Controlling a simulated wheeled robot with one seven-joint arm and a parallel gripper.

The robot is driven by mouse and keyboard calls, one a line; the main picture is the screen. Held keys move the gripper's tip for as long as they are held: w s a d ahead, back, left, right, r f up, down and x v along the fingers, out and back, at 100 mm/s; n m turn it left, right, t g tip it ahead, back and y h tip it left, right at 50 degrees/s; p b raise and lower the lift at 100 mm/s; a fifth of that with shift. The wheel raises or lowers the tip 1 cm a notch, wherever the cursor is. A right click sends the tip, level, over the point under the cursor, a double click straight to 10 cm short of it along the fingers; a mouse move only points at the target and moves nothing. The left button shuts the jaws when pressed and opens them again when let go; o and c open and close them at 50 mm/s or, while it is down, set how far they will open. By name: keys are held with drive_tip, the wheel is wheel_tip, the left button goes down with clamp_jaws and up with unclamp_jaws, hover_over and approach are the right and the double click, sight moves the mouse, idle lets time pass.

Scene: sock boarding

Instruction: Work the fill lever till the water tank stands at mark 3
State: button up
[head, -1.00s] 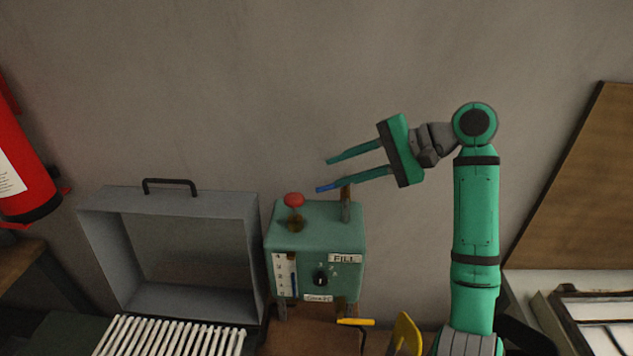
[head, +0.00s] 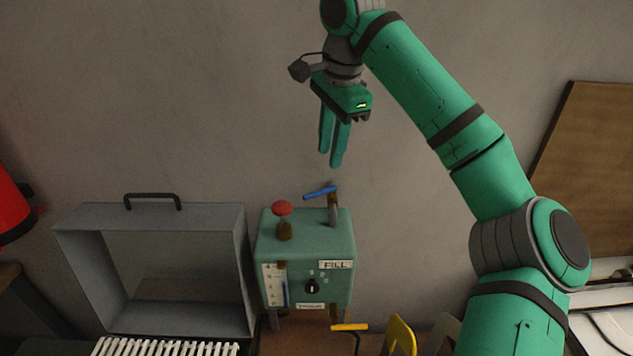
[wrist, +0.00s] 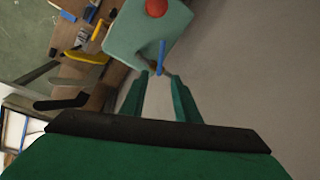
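The green tank box (head: 335,243) stands against the wall with a FILL label (head: 335,265) on its front. A lever with a blue handle (head: 320,193) rises from its top right; it also shows in the wrist view (wrist: 161,55). A white gauge strip (head: 268,285) at the front left has a blue column in its lower part; its marks are too small to read surely. My gripper (head: 332,160) points down above the blue handle, apart from it. In the wrist view, its fingers are spread with nothing held between them.
A red knob (head: 282,208) stands on the box's top left, and a black dial (head: 312,286) is on its front. A yellow-handled lever (head: 350,327) is below. A grey open case (head: 78,235) stands left. The wall area around my gripper is clear.

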sight(324, 191)
drive_tip(key=f, duration=0.3)
drive_tip(key=w+f, duration=0.1)
drive_tip(key=f, duration=0.2)
drive_tip(key=a+f, duration=0.1)
drive_tip(key=f, duration=0.2)
drive_tip(key=shift+w+f, duration=0.35)
drive_tip(key=shift+w, duration=0.1)
clamp_jaws()
